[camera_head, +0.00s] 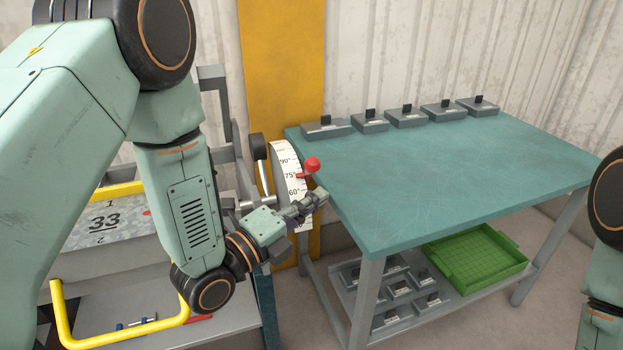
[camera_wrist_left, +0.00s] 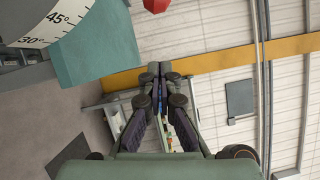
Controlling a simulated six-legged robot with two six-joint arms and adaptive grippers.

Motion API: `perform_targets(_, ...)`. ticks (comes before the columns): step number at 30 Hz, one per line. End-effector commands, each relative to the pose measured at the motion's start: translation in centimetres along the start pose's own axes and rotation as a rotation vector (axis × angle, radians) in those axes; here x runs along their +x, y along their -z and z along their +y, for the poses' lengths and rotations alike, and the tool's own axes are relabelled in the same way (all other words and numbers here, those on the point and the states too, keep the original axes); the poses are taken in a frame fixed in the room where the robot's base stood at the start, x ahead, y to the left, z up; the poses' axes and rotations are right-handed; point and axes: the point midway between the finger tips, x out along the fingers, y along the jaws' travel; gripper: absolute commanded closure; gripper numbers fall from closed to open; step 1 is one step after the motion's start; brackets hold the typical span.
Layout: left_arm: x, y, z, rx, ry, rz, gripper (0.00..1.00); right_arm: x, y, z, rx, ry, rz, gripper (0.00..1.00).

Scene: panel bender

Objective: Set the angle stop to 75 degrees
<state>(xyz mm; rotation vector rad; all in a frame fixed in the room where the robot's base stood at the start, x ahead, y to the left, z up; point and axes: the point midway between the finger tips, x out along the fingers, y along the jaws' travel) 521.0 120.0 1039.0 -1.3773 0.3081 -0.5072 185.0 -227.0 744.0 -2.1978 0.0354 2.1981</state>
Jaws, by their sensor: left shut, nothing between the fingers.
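The angle stop is a white scale plate (camera_head: 291,190) on the side of the bender, marked 90°, 75° and 60° in the head view. Its red pointer (camera_head: 301,176) sits at about the 75° mark, with a red ball knob (camera_head: 312,164) above it. My left gripper (camera_head: 322,196) is shut and empty, just below and to the right of the knob, apart from it. In the left wrist view the shut fingers (camera_wrist_left: 166,70) hold nothing. The scale's lower end (camera_wrist_left: 55,18) shows 45° and 30°, and the knob (camera_wrist_left: 156,5) is cut by the top edge. My right gripper is out of view.
A teal-topped table (camera_head: 450,180) stands right of the scale, with several grey blocks (camera_head: 407,117) along its back edge. A green tray (camera_head: 475,260) and more blocks lie on its lower shelf. A yellow handle (camera_head: 65,325) is at lower left. A black-ended lever (camera_head: 257,147) stands beside the scale.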

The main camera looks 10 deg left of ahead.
Motion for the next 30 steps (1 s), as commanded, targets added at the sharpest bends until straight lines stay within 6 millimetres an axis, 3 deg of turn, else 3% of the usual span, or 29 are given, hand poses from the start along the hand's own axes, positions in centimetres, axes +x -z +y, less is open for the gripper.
perform_targets(7,2.7,-0.1,-0.1,0.001,0.002,0.000,1.00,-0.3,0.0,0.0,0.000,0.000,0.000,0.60)
perform_targets(19,3.3,-3.5,0.0,-0.001,0.001,-0.003,1.00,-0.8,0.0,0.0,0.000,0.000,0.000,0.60)
perform_targets(30,3.4,-3.9,0.0,0.000,-0.001,0.000,1.00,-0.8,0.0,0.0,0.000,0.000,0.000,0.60)
